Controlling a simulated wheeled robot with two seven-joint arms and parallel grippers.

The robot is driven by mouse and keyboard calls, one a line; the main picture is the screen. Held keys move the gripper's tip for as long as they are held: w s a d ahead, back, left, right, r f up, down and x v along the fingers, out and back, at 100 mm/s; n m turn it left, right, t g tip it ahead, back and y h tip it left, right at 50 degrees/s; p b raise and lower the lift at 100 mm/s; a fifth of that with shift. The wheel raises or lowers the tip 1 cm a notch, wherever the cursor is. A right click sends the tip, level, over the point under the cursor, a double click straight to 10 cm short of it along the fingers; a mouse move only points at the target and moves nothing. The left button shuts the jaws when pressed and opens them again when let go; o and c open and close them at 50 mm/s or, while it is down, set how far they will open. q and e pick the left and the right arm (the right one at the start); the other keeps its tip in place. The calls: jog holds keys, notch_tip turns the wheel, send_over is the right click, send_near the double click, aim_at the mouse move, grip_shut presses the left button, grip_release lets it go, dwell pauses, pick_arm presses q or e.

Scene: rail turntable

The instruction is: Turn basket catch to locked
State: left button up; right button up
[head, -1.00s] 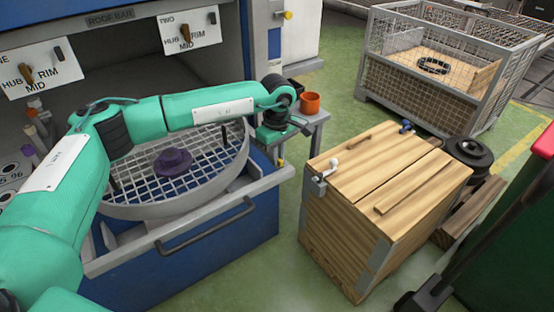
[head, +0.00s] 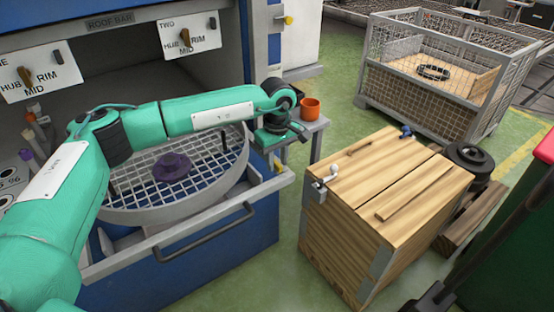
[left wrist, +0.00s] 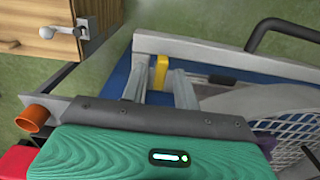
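The round grated basket (head: 228,180) sits in the blue machine's open front, with a purple hub-shaped part (head: 172,166) on its mesh. A small yellow catch (head: 278,164) is at the basket's right side, by the grey frame. My left gripper (head: 277,153) points down just above that catch. In the left wrist view, the yellow catch (left wrist: 161,71) shows between the two grey fingers of my left gripper (left wrist: 160,82), which are apart. I cannot tell whether they touch it. The basket rim also shows there (left wrist: 255,100). My right gripper is not in view.
An orange cup (head: 310,108) stands on a small grey table (head: 313,128) close behind my left gripper. A wooden crate (head: 340,245) with a white latch is to the right. A grey drawer handle (head: 205,238) juts out in front. Green floor lies between machine and crate.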

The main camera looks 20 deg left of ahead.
aim_at(277, 163)
pick_arm(q)
jog(key=shift+r, duration=0.1)
